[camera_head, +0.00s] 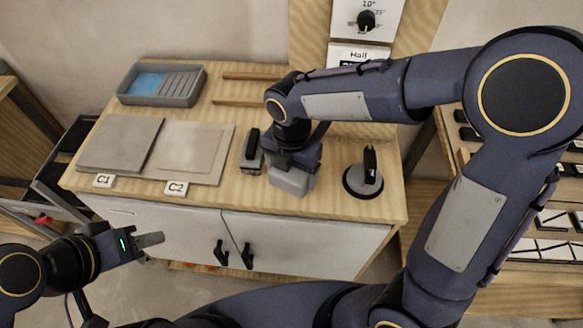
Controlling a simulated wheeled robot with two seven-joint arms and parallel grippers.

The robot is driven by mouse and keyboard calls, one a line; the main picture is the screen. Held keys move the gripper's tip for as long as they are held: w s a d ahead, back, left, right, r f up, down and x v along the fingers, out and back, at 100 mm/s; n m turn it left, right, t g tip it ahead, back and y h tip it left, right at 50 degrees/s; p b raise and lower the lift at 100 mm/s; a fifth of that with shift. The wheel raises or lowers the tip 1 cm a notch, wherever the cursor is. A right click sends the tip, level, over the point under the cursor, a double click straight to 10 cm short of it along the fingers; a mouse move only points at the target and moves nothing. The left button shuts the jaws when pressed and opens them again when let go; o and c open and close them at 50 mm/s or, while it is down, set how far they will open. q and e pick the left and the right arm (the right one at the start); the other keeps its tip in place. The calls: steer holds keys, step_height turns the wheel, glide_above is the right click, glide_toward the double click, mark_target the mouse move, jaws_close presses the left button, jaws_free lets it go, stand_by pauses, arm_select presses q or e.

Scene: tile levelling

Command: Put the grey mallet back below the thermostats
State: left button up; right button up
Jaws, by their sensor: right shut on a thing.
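My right gripper (292,163) is over the front middle of the wooden worktop, shut on what looks like the grey mallet (291,181). Only a pale grey block of it shows below the jaws; the rest is hidden, and I cannot tell if it touches the worktop. Two thermostats are on the wall panel at the back: a white one with a black dial (366,20) and one marked "Hall" (358,54) below it. My arm covers the area just beneath them. My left gripper (150,240) is in front of the cabinet at the lower left, seen side-on with nothing visible in it.
The worktop (328,205) holds a grey tray with a blue patch (162,85), tiles by labels C1 (103,181) and C2 (176,188), a black-topped tool (252,150), and a round black suction lifter (363,181). Two wooden strips (238,102) lie behind. A shelf rack stands right.

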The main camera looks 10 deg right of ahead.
steer(key=shift+s+f+b, duration=0.1)
steer(key=shift+f+b, duration=0.6)
steer(key=shift+f, duration=0.1)
step_height(320, 180, down, 5)
steer(key=b, duration=0.4)
steer(key=shift+f+b, duration=0.65)
steer(key=o, duration=1.4)
steer(key=shift+c, duration=0.2)
step_height(320, 180, up, 8)
steer(key=shift+f, duration=0.1)
steer(key=shift+d+m, duration=0.2)
steer(key=shift+m, duration=0.1)
steer(key=s+d+m+t+y, duration=0.2)
steer(key=s+d+m, duration=0.4)
steer(key=m, duration=0.8)
steer(key=s+d+m+t+y, duration=0.1)
steer(key=s+d+m+t, duration=0.2)
steer(key=s+d+m, duration=0.4)
steer(key=s+m, duration=0.1)
steer(key=m, duration=0.7)
steer(key=shift+s+r+t+y, duration=0.3)
steer(key=shift+s+r+y, duration=0.05)
steer(key=shift+r+y, duration=0.05)
